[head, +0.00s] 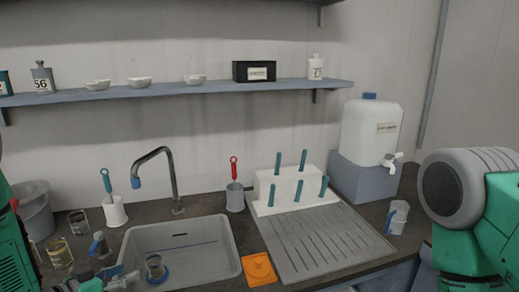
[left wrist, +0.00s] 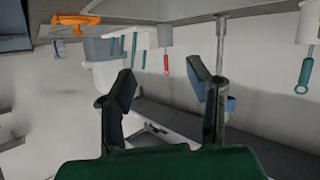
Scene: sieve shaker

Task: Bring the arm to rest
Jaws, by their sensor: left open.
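My left gripper (head: 113,262) is low at the left of the head view, by the left edge of the sink (head: 236,258). In the left wrist view my left gripper (left wrist: 162,88) has its two dark fingers spread, with nothing between them.
A tap (head: 177,190) rises behind the sink. An orange piece (head: 258,268) lies right of it, beside a ribbed drainboard (head: 320,243). Glass beakers (head: 59,254) stand at the left. A water canister (head: 370,132) stands at the back right. A shelf (head: 170,91) runs along the wall.

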